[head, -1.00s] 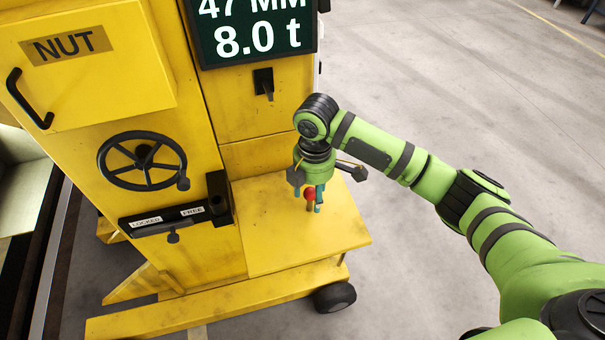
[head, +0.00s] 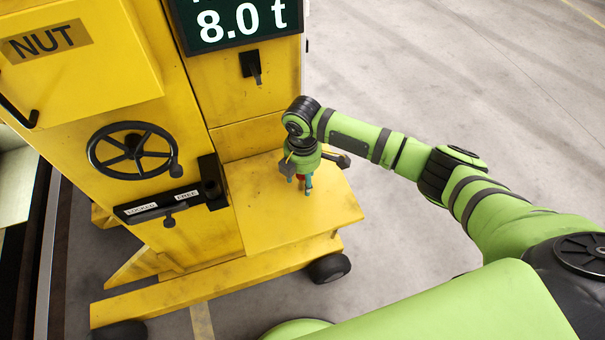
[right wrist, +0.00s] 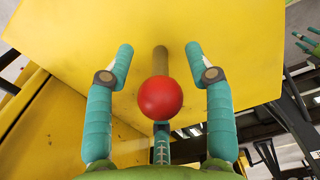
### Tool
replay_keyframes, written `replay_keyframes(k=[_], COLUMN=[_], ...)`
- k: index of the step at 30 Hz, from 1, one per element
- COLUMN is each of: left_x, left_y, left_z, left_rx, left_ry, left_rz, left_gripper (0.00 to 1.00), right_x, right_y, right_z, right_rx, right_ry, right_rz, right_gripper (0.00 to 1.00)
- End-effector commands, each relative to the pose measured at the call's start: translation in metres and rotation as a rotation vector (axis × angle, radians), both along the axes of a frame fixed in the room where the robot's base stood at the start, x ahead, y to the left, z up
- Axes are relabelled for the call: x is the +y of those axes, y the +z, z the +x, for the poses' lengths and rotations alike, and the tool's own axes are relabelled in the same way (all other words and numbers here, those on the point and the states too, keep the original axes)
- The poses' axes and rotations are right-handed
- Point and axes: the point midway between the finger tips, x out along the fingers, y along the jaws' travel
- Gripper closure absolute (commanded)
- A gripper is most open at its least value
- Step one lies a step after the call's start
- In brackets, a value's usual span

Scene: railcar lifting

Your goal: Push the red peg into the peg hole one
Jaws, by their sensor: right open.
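The red peg (right wrist: 160,97) has a round red head on a brown rod and stands on the yellow shelf (head: 325,208). In the head view it is mostly hidden by my right gripper (head: 302,186). In the right wrist view the teal fingers of this gripper (right wrist: 159,48) are spread, with the peg between them and clear space on both sides. Teal fingertips at the right edge of that view look like my left gripper (right wrist: 306,42), cut off by the frame. I cannot make out peg hole one for sure.
The yellow machine carries a handwheel (head: 133,151), a locked/free slider plate (head: 160,205), a dark block (head: 211,182) beside the shelf, and a display (head: 235,22) reading 8.0 t. The floor to the right is clear.

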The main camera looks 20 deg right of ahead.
Motion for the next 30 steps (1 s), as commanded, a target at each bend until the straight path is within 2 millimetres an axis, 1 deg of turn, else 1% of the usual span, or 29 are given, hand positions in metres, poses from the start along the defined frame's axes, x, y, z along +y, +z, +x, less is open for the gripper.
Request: replay_keyframes(k=[1,2,3,5,6,14,23,26,29,30], left_x=[0.0,0.0,0.0,0.0,0.0,0.001,0.001,0.001,0.001,0.001], left_y=[0.0,0.0,0.0,0.0,0.0,-0.001,-0.003,-0.005,-0.011,-0.014], left_z=[0.004,0.005,0.005,0.004,0.002,-0.01,-0.011,-0.011,-0.011,-0.011], left_rx=[-0.007,-0.008,-0.008,-0.006,-0.003,0.017,0.019,0.019,0.019,0.018], left_ry=[0.0,0.0,0.0,0.0,0.0,0.0,0.0,0.0,0.0,0.0], left_rz=[-0.001,-0.001,-0.001,0.0,-0.001,0.002,0.002,0.002,0.002,0.002], left_gripper=[0.44,0.44,0.44,0.44,0.44,0.44,0.44,0.44,0.44,0.44], right_x=[0.0,0.0,0.0,0.0,0.0,0.0,0.0,0.001,0.0,0.0], right_y=[0.0,0.0,0.0,0.0,0.0,0.001,0.004,0.011,0.025,0.032], right_z=[0.0,0.0,0.0,0.0,0.0,0.0,0.001,0.001,0.001,0.002], right_rx=[0.0,0.0,0.0,0.0,0.0,0.0,-0.001,-0.002,-0.005,-0.006], right_ry=[0.0,0.0,0.0,0.0,0.0,-0.001,-0.001,-0.001,0.0,0.0], right_rz=[0.0,0.0,0.0,0.0,0.0,0.001,0.001,0.002,0.002,0.003], right_gripper=[0.46,0.54,0.7,0.94,1.0,1.0,1.0,1.0,1.0,1.0])
